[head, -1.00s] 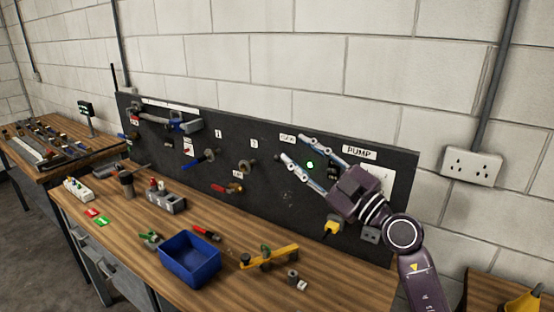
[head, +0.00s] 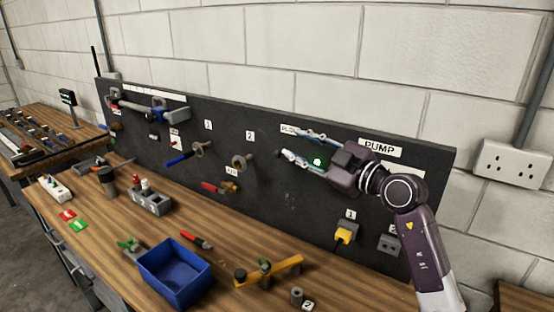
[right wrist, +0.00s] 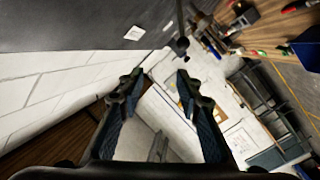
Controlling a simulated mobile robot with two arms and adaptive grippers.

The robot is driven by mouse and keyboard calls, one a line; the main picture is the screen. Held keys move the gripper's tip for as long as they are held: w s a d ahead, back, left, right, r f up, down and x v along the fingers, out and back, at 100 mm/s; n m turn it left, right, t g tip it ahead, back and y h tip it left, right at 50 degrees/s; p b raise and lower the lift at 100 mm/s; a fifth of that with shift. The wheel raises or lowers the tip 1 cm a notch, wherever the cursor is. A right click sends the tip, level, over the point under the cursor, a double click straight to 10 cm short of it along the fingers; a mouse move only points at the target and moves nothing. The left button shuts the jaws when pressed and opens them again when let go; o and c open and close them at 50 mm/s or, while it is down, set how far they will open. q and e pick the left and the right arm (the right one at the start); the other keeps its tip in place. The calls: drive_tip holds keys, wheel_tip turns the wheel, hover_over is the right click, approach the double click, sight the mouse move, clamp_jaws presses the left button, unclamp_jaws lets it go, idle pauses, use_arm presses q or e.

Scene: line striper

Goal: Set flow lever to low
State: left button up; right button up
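The dark panel (head: 300,195) carries a partly covered label that seems to read FLOW (head: 288,128) and a PUMP label (head: 380,148). My right gripper (head: 292,145) is in front of the panel, just below the first label, with its fingers pointing left. Its fingers are apart with nothing seen between them; they also show apart in the right wrist view (right wrist: 158,85). A green light (head: 317,161) shows beside the lower finger. I cannot make out the flow lever; the gripper may hide it. My left gripper is not in view.
Valve handles, one blue (head: 177,160) and one red (head: 213,187), stick out from the panel to the left. A yellow plug (head: 345,234) sits below my right arm. A blue bin (head: 175,272) and tools lie on the wooden bench (head: 222,240).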

sight(280, 156)
drive_tip(key=f+b, duration=0.3)
drive_tip(key=w+f+b, duration=0.1)
drive_tip(key=f, duration=0.1)
drive_tip(key=shift+a, duration=0.35)
drive_tip(key=x, duration=0.5)
drive_tip(key=shift+w+f+p, duration=0.1)
drive_tip(key=shift+f+p, duration=0.05)
drive_tip(key=shift+p, duration=0.15)
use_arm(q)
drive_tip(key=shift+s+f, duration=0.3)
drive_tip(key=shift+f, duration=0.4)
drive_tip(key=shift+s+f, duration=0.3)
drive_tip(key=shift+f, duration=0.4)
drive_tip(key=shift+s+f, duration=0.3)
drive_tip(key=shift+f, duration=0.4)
use_arm(e)
drive_tip(key=shift+x, duration=0.85)
clamp_jaws()
